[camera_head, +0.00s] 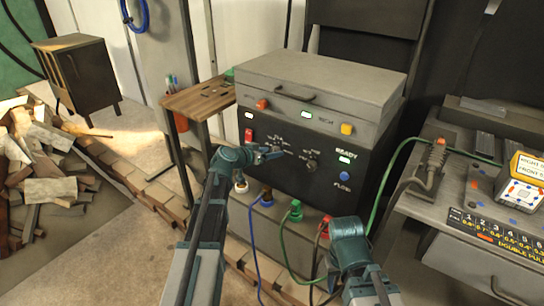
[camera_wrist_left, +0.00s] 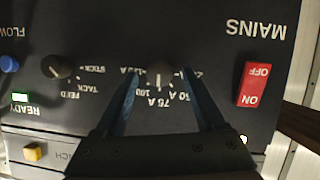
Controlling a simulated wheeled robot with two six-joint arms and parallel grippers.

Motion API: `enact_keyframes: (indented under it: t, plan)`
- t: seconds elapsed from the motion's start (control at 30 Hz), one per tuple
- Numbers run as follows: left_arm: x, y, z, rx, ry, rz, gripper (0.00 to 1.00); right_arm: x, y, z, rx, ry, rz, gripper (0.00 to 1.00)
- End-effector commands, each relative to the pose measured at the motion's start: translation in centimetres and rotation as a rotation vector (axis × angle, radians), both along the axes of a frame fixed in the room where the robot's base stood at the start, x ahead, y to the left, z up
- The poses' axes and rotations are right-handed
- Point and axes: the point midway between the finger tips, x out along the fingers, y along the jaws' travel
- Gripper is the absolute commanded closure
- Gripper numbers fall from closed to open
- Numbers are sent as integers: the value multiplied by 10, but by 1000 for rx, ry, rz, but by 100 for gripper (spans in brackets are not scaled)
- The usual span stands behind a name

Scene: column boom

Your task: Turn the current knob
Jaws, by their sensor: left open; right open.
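The current knob (camera_wrist_left: 160,75) is a small dark knob with a pale pointer line on the black front panel, ringed by amp marks such as 50 A, 75 A and 100. My left gripper (camera_head: 272,155) reaches the panel in the head view. In the left wrist view its fingers (camera_wrist_left: 160,82) are open, one on each side of the knob; I cannot tell whether they touch it. In the head view the gripper mostly hides this knob. My right gripper (camera_head: 345,243) is low at the right, below the panel, its fingers hard to make out.
A second knob (camera_head: 311,160) marked STICK, TACK and FEED is right of the current knob. A red mains switch (camera_wrist_left: 253,84) is on its other side. Cables with green (camera_head: 295,210) and red plugs hang below the panel. A wooden side shelf (camera_head: 200,98) stands left; a console (camera_head: 470,190) stands right.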

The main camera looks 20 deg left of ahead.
Motion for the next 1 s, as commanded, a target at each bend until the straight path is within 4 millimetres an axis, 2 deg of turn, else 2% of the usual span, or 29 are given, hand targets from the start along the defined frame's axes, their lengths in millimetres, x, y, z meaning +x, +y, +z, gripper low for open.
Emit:
enact_keyframes:
  t: [0.17, 0.47, 0.57, 0.87, 0.9, 1.0]
  plan:
    - [10, -4, -5, 0, 0, 0, 28, 0, 0, -5, 0, 0, 0, 50]
    - [11, -5, -4, 0, 0, 1, 28, 0, 0, -5, 0, 0, 0, 50]
    - [11, -5, -4, -1, 0, 0, 43, 0, 0, -5, 0, 0, 0, 50]
    - [10, -5, -4, -1, 0, 0, 97, 0, 0, -5, 0, 0, 0, 50]
    - [10, -5, -4, -1, 0, 0, 100, 0, 0, -5, 0, 0, 0, 50]
    - [10, -5, -5, -1, 0, 0, 100, 0, 0, -5, 0, 0, 0, 50]
